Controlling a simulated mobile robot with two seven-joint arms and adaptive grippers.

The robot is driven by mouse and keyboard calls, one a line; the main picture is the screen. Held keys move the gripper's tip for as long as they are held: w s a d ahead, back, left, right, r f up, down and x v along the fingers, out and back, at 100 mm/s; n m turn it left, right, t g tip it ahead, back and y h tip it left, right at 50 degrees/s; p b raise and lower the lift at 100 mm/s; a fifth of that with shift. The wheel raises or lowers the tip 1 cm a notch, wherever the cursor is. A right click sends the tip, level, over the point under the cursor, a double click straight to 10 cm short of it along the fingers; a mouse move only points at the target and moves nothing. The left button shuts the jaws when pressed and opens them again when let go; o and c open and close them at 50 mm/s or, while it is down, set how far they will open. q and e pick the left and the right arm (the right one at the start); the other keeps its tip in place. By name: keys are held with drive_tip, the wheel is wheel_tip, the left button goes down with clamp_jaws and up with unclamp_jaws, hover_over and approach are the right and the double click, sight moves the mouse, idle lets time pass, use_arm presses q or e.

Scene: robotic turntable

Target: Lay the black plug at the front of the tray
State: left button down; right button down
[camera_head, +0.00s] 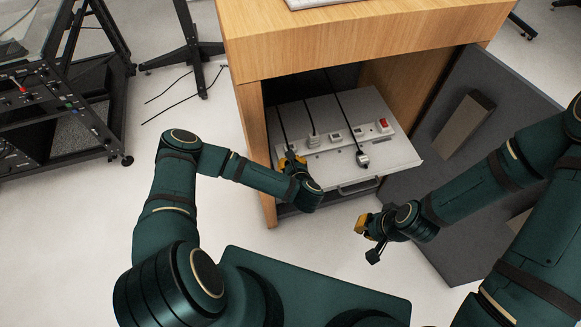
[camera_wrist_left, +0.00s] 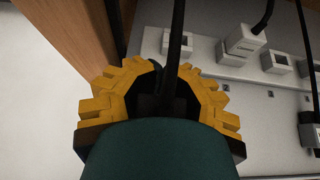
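The pulled-out white tray (camera_head: 395,153) sits in the wooden cabinet. My left gripper (camera_head: 291,160) is over the tray's left side, beside the left end of the power strip. In the left wrist view its yellow fingers (camera_wrist_left: 166,78) close around a dark piece, apparently the black plug (camera_wrist_left: 163,98), mostly hidden by the fingers and my wrist. A black cable (camera_wrist_left: 177,35) runs from it to the back. Whether the plug touches the tray is unclear. My right gripper (camera_head: 368,240) is open and empty, in front of the tray at the right.
A white power strip (camera_head: 336,137) with a red switch (camera_head: 383,125) crosses the tray. A white plug (camera_head: 313,141) is at the strip, and a grey plug (camera_head: 362,159) lies in front of it. The cabinet's wooden side (camera_head: 268,190) stands close left; the open dark door (camera_head: 455,230) is right.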

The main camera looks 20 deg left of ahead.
use_arm(q)
drive_tip(key=shift+f+b, duration=0.3)
drive_tip(key=shift+f, duration=1.1)
drive_tip(key=shift+f, duration=0.1)
drive_tip(key=shift+f, duration=0.1)
drive_tip(key=c, duration=1)
unclamp_jaws()
drive_tip(key=shift+o, duration=0.2)
